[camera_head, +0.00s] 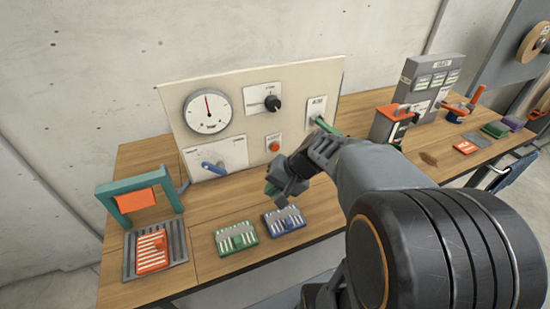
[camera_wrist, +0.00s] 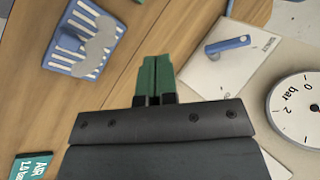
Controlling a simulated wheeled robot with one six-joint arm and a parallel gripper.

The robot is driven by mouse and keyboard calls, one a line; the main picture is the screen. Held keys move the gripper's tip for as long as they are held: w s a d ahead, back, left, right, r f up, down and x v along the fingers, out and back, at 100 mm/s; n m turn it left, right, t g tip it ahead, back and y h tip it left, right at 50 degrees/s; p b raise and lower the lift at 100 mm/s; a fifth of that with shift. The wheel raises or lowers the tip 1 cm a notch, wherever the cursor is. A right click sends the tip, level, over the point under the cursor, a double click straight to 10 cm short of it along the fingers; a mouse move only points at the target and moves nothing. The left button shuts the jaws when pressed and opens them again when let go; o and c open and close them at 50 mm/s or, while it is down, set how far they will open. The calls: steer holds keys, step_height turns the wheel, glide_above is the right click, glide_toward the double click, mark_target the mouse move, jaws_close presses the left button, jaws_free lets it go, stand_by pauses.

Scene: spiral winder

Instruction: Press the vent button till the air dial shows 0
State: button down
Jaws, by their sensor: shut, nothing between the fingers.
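The dial (camera_head: 208,111) is round and white, upper left on the cream panel; its dark needle points about straight up, away from the scale's ends. It also shows at the right edge of the wrist view (camera_wrist: 292,108), marked "bar" and cut off. An orange-red round button (camera_head: 273,146) sits low on the panel, right of the dial; its label is too small to read, so I cannot confirm it is the vent button. My gripper (camera_head: 271,189) is in front of the panel, below the button and apart from it. Its green fingers (camera_wrist: 155,75) are together and empty.
The panel also carries a blue lever (camera_head: 213,167), a black knob (camera_head: 272,103) and a green handle (camera_head: 325,124). Green (camera_head: 236,237) and blue (camera_head: 285,220) slotted pieces lie on the table before it. A teal frame (camera_head: 111,205) stands left, a red-grey device (camera_head: 391,126) right.

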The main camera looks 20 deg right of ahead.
mark_target(275, 148)
steer(key=w+d+f+m+t+b, duration=0.1)
steer(key=w+d+f+m+t, duration=0.1)
steer(key=d, duration=0.1)
steer(key=w+d+f+m+t+y+b, duration=0.1)
steer(key=w+d+f+m+t, duration=0.1)
steer(key=w+d, duration=0.1)
steer(key=w+d+f+m+t+y+b, duration=0.1)
steer(key=w+d+m+t, duration=0.1)
steer(key=d+m, duration=0.1)
steer(key=shift+w+f+b, duration=0.3)
steer(key=shift+w+f, duration=0.1)
steer(key=shift+w+d, duration=0.2)
steer(key=shift+d, duration=0.3)
steer(key=shift+t, duration=0.3)
steer(key=shift+w, duration=0.55)
steer(key=w+p, duration=0.1)
steer(key=w, duration=0.5)
steer(key=shift+f, duration=0.1)
steer(key=shift+w, duration=0.85)
steer(key=shift+w+b, duration=0.2)
steer(key=shift+b, duration=0.2)
